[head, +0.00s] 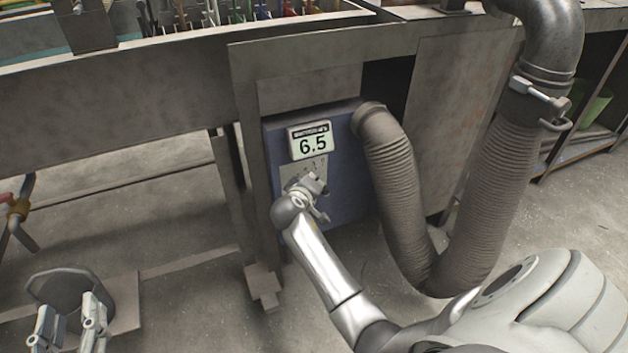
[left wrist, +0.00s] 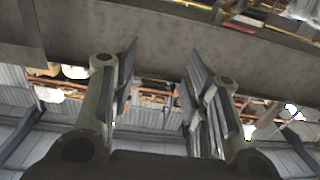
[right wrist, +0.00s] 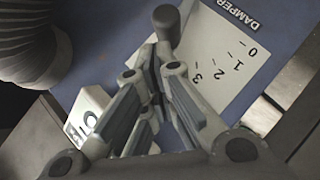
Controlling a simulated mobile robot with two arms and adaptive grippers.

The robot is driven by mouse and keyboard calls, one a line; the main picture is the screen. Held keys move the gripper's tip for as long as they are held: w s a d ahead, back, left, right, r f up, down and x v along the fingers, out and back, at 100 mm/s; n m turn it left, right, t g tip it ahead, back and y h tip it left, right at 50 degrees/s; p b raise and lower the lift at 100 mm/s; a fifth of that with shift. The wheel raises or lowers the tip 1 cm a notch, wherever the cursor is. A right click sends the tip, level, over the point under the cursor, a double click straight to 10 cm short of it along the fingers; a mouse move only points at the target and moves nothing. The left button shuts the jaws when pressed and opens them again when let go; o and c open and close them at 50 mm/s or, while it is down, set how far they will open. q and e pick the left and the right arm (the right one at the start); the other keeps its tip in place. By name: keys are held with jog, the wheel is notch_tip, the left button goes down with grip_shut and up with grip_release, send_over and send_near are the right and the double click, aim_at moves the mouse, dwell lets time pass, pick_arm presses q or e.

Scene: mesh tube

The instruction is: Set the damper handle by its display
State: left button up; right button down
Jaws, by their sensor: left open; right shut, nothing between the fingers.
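A blue box (head: 347,180) carries a display (head: 313,145) reading 6.5. Below it is a white damper scale plate (head: 318,166), partly covered by my right gripper (head: 312,188). In the right wrist view the plate (right wrist: 236,62) shows the marks 0, 1, 2 and 3 and the label DAMPER. The dark, round-ended damper handle (right wrist: 167,24) stands just beyond the fingertips of my right gripper (right wrist: 158,78), which is shut and empty. I cannot tell whether they touch. My left gripper (head: 70,322) is open and empty at lower left; it also shows in the left wrist view (left wrist: 158,75).
A ribbed hose (head: 395,165) loops down from the box's upper right and rises to a metal pipe (head: 552,45). A metal bench (head: 120,90) with coloured-handled tools stands left and behind. Open floor (head: 180,240) lies below the bench.

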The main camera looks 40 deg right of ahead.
pick_arm(q)
jog(key=shift+s+a+f+g+p, duration=0.2)
jog(key=shift+f+g, duration=0.35)
jog(key=shift+f, duration=0.35)
jog(key=shift+s+a+f+g+p, duration=0.1)
jog(key=shift+a+f+g, duration=0.1)
jog(key=shift+f+g, duration=0.5)
jog(key=shift+f, duration=0.2)
